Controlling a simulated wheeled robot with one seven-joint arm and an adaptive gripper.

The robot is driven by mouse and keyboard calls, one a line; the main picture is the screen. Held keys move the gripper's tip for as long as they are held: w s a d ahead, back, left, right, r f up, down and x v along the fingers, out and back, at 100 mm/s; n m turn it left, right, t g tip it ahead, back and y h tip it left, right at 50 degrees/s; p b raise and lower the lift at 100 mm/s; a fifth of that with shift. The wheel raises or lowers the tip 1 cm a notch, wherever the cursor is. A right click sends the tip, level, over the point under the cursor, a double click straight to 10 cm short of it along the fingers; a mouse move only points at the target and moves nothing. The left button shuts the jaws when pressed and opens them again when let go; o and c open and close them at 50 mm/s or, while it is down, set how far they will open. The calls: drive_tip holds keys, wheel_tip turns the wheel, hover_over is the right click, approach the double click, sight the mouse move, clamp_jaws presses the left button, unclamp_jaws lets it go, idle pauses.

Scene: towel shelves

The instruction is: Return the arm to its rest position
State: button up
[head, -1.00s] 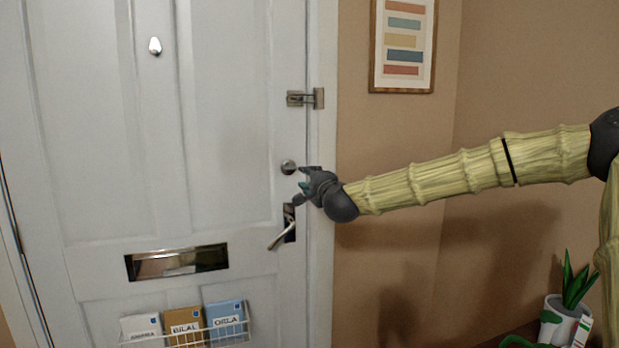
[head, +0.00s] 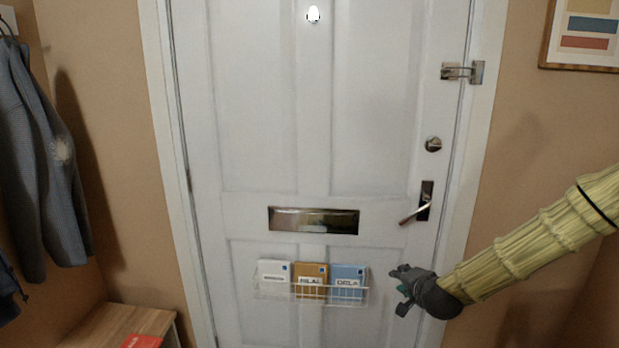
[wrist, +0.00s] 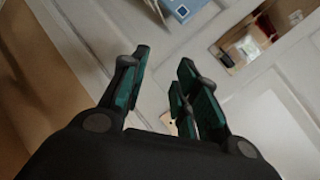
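My gripper (head: 399,290) is at the lower right of the head view, in front of the white door, just right of the wire letter basket. My arm (head: 540,245) reaches to it from the right edge, sloping down to the left. In the wrist view, the two dark green fingers of my gripper (wrist: 163,58) stand apart with nothing held between them. The door surface shows beyond them. I cannot tell how far the fingertips are from the door.
The closed door (head: 265,110) has a lever handle (head: 424,201), a round lock (head: 433,144), a latch (head: 461,71) and a letter slot (head: 313,220). The wire basket (head: 310,296) holds letters. A grey coat (head: 40,160) hangs left above a wooden bench (head: 115,325).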

drive_tip(key=s+a+f+n+g+p, duration=0.1)
drive_tip(key=s+a+f+n+g, duration=0.15)
drive_tip(key=s+f, duration=0.8)
drive_tip(key=s+a+f+n+g+p, duration=0.1)
drive_tip(key=s+a+f+n+g, duration=0.15)
drive_tip(key=s+f, duration=0.8)
drive_tip(key=s+d+f+n+g, duration=0.1)
drive_tip(key=s+f+n+g, duration=0.2)
drive_tip(key=s, duration=1.1)
drive_tip(key=s+f+n+g+p, duration=0.1)
drive_tip(key=s+f+n+g, duration=0.2)
drive_tip(key=s+f, duration=0.4)
drive_tip(key=s+g, duration=0.1)
drive_tip(key=s, duration=0.7)
drive_tip(key=shift+s+d+f+h, duration=0.15)
drive_tip(key=shift+s+d+h, duration=0.15)
drive_tip(key=shift+d+h, duration=0.1)
